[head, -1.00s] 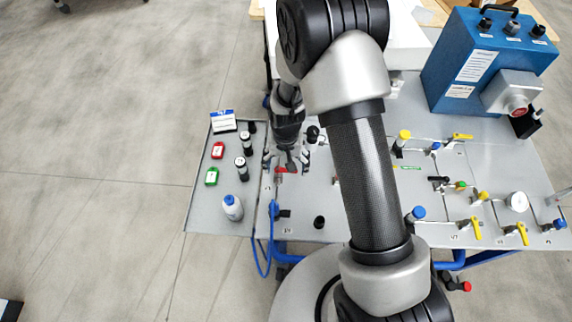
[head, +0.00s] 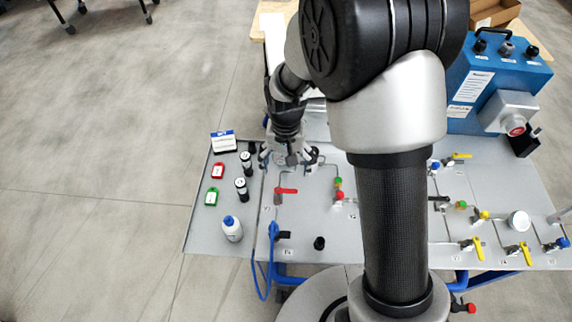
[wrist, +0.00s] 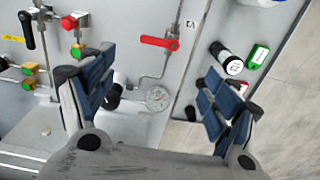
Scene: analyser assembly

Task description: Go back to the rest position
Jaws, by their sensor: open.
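My gripper (head: 290,158) is open and empty above the back left part of the grey panel (head: 330,255). In the wrist view my gripper (wrist: 157,105) shows its two blue-padded fingers wide apart, with nothing between the pads. A red-handled valve (head: 286,191) lies on the panel in front of my gripper in the head view; its red handle also shows in the wrist view (wrist: 160,42). A round gauge (wrist: 158,97) shows between the fingers in the wrist view, below them on the panel. My arm hides part of the panel's middle in the head view.
A blue box (head: 490,85) stands at the back right. On the left side panel are a white bottle (head: 232,230), a red tag (head: 218,171), a green tag (head: 211,197) and black cylinders (head: 241,188). Yellow-handled valves (head: 478,249) stand on the right. Open floor lies to the left.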

